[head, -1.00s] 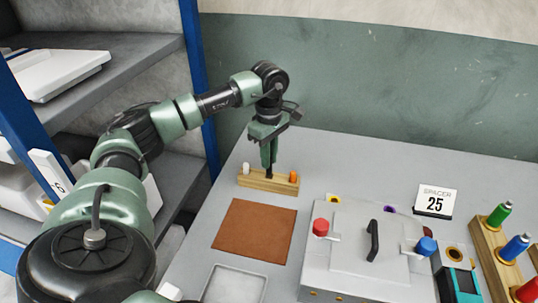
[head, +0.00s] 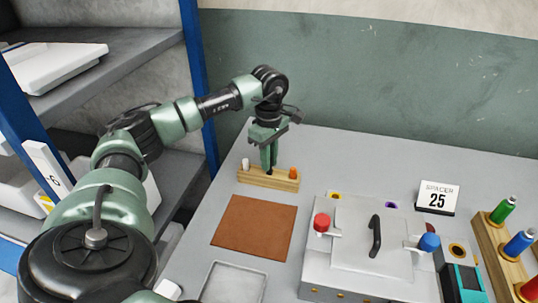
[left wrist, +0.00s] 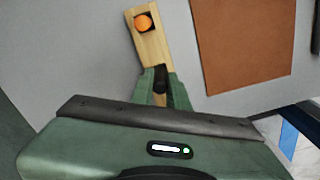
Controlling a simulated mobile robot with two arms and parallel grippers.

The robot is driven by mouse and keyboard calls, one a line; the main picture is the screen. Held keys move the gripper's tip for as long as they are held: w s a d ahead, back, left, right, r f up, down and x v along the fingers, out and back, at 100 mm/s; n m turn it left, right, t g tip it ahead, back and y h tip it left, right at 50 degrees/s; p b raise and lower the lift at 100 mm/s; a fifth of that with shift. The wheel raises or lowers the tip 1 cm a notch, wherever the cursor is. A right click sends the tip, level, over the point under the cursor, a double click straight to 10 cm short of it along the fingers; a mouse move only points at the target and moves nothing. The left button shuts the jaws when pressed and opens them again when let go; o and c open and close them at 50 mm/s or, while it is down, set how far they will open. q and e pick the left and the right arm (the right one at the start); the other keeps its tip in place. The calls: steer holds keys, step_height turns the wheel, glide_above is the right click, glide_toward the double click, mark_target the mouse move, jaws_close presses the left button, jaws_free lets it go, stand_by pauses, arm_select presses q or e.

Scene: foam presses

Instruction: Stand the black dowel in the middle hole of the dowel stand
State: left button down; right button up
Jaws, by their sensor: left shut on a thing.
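The wooden dowel stand (head: 256,179) is at the back left of the table. A white dowel (head: 245,164) stands at its left end and an orange dowel (head: 293,173) at its right end; the orange one also shows in the left wrist view (left wrist: 143,23). My left gripper (head: 269,163) points down at the stand's middle, its fingertips close to the stand's top. It is shut on the black dowel (left wrist: 158,83), which shows dark between the fingers in the left wrist view. The fingers hide most of the dowel and the middle hole. My right gripper is not in view.
A brown mat (head: 254,228) and a grey tray (head: 232,283) lie in front of the stand. Shelves stand at the left.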

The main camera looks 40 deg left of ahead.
arm_select(q)
steer(key=shift+f+b, duration=0.6)
steer(key=shift+f, duration=0.4)
steer(key=c, duration=1.3)
jaws_free()
step_height(320, 180, up, 8)
steer(key=shift+f+b, duration=0.1)
steer(key=shift+b, duration=0.3)
